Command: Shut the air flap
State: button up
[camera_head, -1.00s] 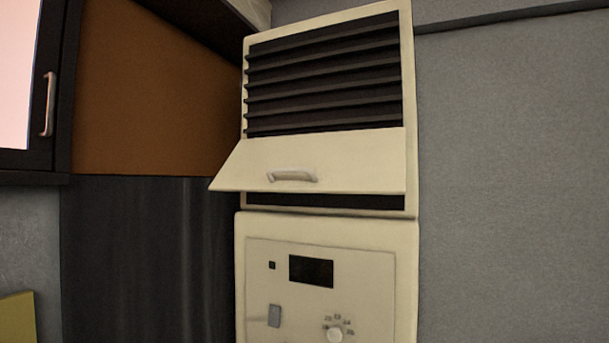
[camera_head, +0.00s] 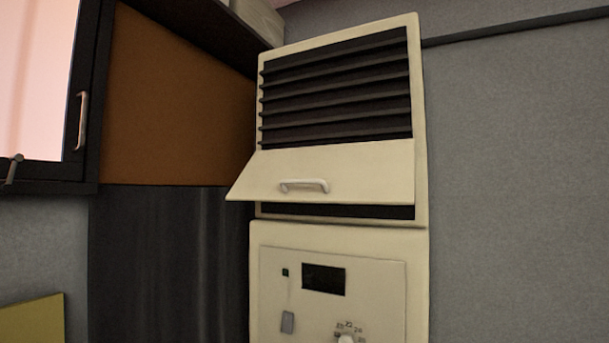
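The air flap (camera_head: 370,172) is a cream panel with a small pale handle (camera_head: 304,185). It hangs from a cream vent frame (camera_head: 420,130) on the wall unit, below several dark slats (camera_head: 335,90). The flap tilts outward at its lower edge, so it stands open. A dark gap (camera_head: 340,211) shows under it. My gripper is not in this view, and nothing touches the flap.
Below the vent is a cream control panel (camera_head: 385,280) with a dark display (camera_head: 323,279), a grey switch (camera_head: 287,322) and a dial (camera_head: 346,338). Grey wall (camera_head: 520,180) is bare at the right.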

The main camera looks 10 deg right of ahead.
aim_at(378, 173)
jog(key=u, duration=0.1)
jog(key=k, duration=0.35)
jog(key=z, duration=0.65)
jog(key=i, duration=0.65)
jog(key=u, duration=2.95)
